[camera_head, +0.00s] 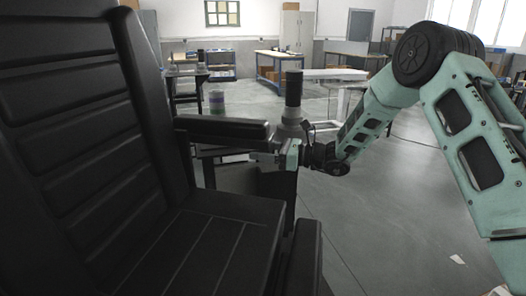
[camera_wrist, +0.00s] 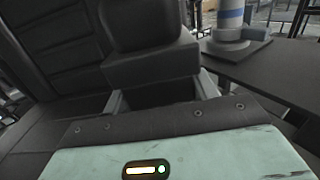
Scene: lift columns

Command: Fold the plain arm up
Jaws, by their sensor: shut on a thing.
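A black padded chair (camera_head: 75,130) fills the left of the head view. Its far arm (camera_head: 225,128) lies about level, and it also shows in the wrist view (camera_wrist: 150,65). Its near arm (camera_head: 302,255) is partly cut off at the bottom. My gripper (camera_head: 262,157) is at the front end of the far arm, just under its pad. In the wrist view its two grey fingers (camera_wrist: 163,95) stand on either side of the dark arm end and are shut on it. The exact contact is hidden.
In the head view a dark cylinder (camera_head: 293,88) stands just behind my gripper. Workbenches (camera_head: 280,68) are far back. Open grey floor (camera_head: 390,220) lies to the right.

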